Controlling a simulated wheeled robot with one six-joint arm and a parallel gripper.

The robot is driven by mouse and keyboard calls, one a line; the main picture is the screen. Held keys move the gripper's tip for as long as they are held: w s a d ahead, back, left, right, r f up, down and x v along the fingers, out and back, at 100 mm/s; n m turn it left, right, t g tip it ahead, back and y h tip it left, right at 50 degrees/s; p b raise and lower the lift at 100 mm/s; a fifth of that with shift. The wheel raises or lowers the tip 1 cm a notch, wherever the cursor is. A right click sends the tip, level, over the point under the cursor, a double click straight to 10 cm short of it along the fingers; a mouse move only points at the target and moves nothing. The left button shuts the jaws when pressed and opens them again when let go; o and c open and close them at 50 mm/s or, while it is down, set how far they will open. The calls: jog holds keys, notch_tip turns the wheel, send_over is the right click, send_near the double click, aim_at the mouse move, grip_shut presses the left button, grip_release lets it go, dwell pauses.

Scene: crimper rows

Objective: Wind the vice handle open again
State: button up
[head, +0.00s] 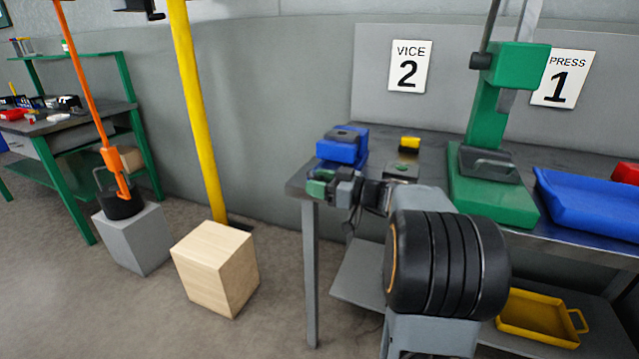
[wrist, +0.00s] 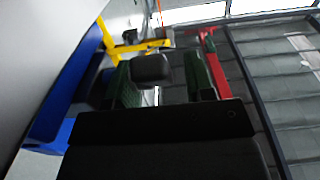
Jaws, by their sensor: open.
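The blue vice (head: 340,150) stands on the left end of the bench, under the "VICE 2" sign. My gripper (head: 321,181) is just in front of it, at the bench's left corner. In the wrist view, my gripper (wrist: 163,80) is open, with its green pads apart. A dark rounded block (wrist: 152,67), which looks like the vice handle's grip, shows between the pads, closer to the left one. I cannot tell whether it touches that pad. A blue surface (wrist: 50,118), likely the vice, is at the left. The rest of the handle is hidden in the head view.
The green press (head: 492,190) and a blue tray (head: 590,210) stand right of the vice. A small yellow-topped block (head: 409,143) lies between vice and press. A yellow post (head: 198,110) and wooden block (head: 215,265) stand left, with open floor between them and the bench.

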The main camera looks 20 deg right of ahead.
jog(key=shift+c, duration=0.3)
grip_shut()
jog(key=shift+g, duration=0.3)
